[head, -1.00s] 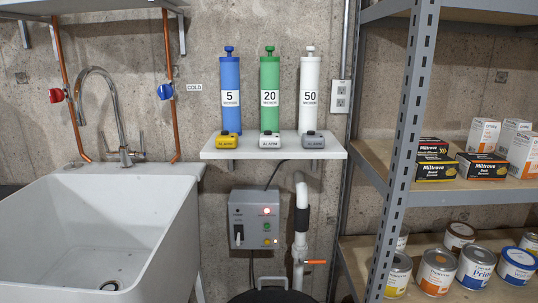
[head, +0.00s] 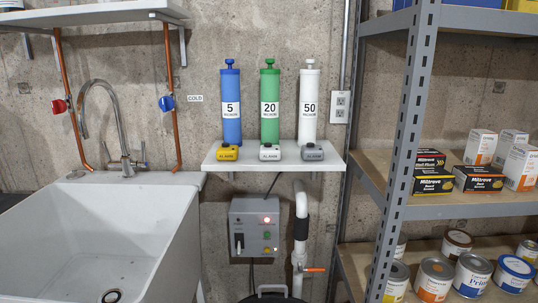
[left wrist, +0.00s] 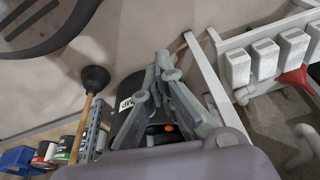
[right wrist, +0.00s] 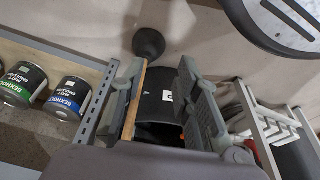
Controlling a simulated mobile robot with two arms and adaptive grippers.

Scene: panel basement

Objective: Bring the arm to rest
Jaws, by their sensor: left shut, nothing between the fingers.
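My left gripper (left wrist: 163,68) shows in the left wrist view, its fingers meeting at the tips with nothing between them. My right gripper (right wrist: 158,70) shows in the right wrist view with its fingers spread apart. A wooden strip lies along its left finger in the picture; I cannot tell whether they touch. A black bin-like object (right wrist: 155,100) shows beyond the right fingers. Neither arm is in the head view.
A plunger (left wrist: 96,78) stands near the left gripper. The head view has a white sink (head: 150,225), a wall shelf (head: 225,160) with three filter cartridges, a grey control box (head: 254,228), and a metal rack (head: 405,130) of cans and boxes.

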